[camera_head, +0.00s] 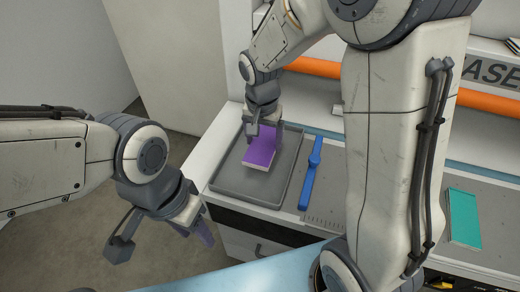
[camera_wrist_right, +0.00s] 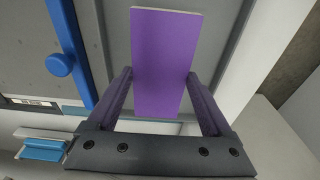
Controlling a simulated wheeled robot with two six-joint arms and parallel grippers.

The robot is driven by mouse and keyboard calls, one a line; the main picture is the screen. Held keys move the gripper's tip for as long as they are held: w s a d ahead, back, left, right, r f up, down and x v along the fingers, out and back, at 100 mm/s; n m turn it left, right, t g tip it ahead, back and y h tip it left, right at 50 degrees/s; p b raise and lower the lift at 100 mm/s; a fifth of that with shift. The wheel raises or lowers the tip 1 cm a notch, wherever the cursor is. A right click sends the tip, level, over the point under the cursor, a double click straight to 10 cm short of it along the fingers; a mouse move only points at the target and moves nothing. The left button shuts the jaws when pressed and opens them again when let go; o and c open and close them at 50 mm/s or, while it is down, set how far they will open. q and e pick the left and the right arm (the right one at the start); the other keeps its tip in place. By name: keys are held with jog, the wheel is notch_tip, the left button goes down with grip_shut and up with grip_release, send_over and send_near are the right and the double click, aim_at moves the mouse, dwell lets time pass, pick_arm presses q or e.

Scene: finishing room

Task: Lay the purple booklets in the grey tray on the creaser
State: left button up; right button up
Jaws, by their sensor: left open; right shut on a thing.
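A purple booklet (camera_head: 260,152) is inside the outline of the grey tray (camera_head: 226,180) on the creaser. My right gripper (camera_head: 264,130) is shut on the booklet's far end in the head view. In the right wrist view the booklet (camera_wrist_right: 165,62) runs out from between the two fingers (camera_wrist_right: 162,105), with the tray behind it. I cannot tell whether its underside touches the tray floor. No other purple booklet is visible. My left gripper (camera_head: 162,235) is open and empty, left of the creaser and in front of the tray.
A blue bar with a knob (camera_head: 312,172) stands right of the tray; it also shows in the right wrist view (camera_wrist_right: 72,50). A teal booklet (camera_head: 464,217) lies farther right on the grey surface. My right arm covers the middle. An orange rail (camera_head: 312,67) runs behind.

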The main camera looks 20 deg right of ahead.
aim_at(260, 145)
jog(key=shift+w+a+f, duration=0.15)
jog(key=shift+a+f, duration=0.05)
jog(key=shift+a, duration=0.15)
jog(key=shift+f, duration=2.05)
jog(key=shift+f, duration=0.1)
jog(key=shift+f, duration=0.1)
jog(key=o, duration=1.4)
